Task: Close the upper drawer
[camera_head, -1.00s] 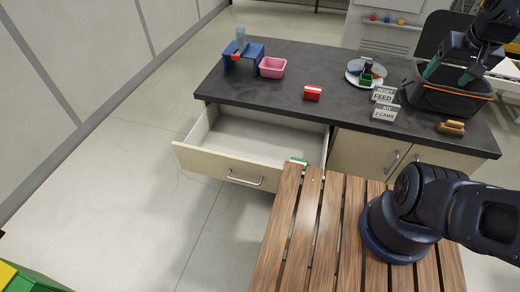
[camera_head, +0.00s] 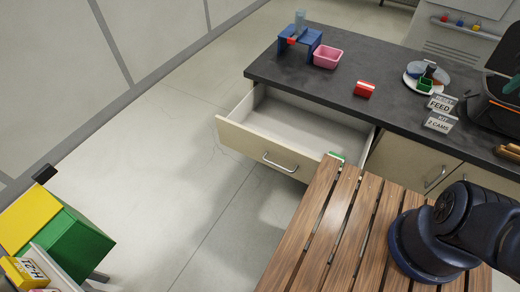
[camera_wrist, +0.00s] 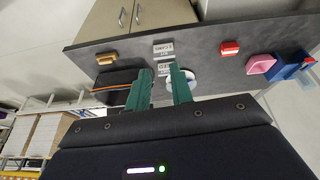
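The upper drawer (camera_head: 270,138) is pulled out of the dark-topped cabinet in the head view. It has a pale wood front and a metal bar handle (camera_head: 280,163). Its inside looks mostly empty, with a small green and white thing (camera_head: 337,156) at its right front corner, partly hidden by the slatted table. My gripper (camera_wrist: 160,88) shows in the wrist view with its two green fingers apart and nothing between them. It is over the counter side, away from the drawer.
A slatted wooden table (camera_head: 335,225) stands close in front of the drawer's right end. The dark countertop (camera_head: 330,85) holds a pink bin (camera_head: 327,57), a red box (camera_head: 364,89), a blue stand (camera_head: 301,42), signs and a black crate. Floor left of the drawer is clear; green and yellow bins (camera_head: 62,235) stand lower left.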

